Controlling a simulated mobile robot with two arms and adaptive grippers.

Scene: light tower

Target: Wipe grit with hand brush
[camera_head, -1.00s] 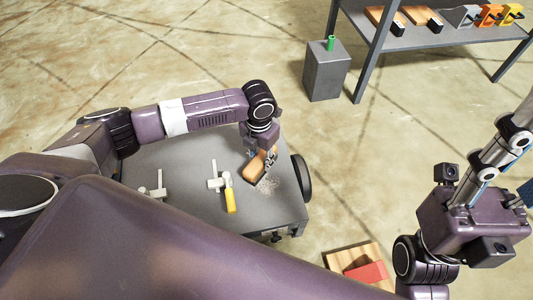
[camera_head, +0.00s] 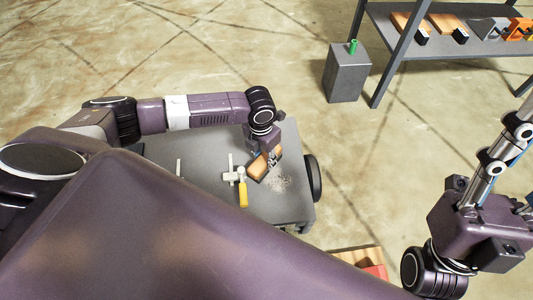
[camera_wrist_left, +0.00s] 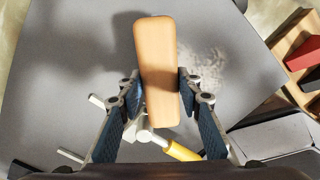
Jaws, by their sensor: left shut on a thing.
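My left gripper (camera_head: 265,157) is shut on the wooden handle of a hand brush (camera_head: 259,167), above the grey table (camera_head: 200,195). The left wrist view shows the light-brown brush (camera_wrist_left: 158,50) between the two blue finger pads. The bristles are hidden under the handle. A pale patch of grit (camera_head: 281,184) lies on the tabletop just right of the brush; it also shows in the left wrist view (camera_wrist_left: 205,65). I cannot tell whether the bristles touch the table. My right gripper (camera_head: 503,150) is raised at the right edge, partly cut off.
A yellow-handled tool (camera_head: 242,195) and a pale fitting (camera_head: 231,174) lie on the table left of the brush. A grey block with a green top (camera_head: 347,75) and a shelf (camera_head: 440,45) with several tools stand behind. A wooden board with a red item (camera_head: 372,270) is at front right.

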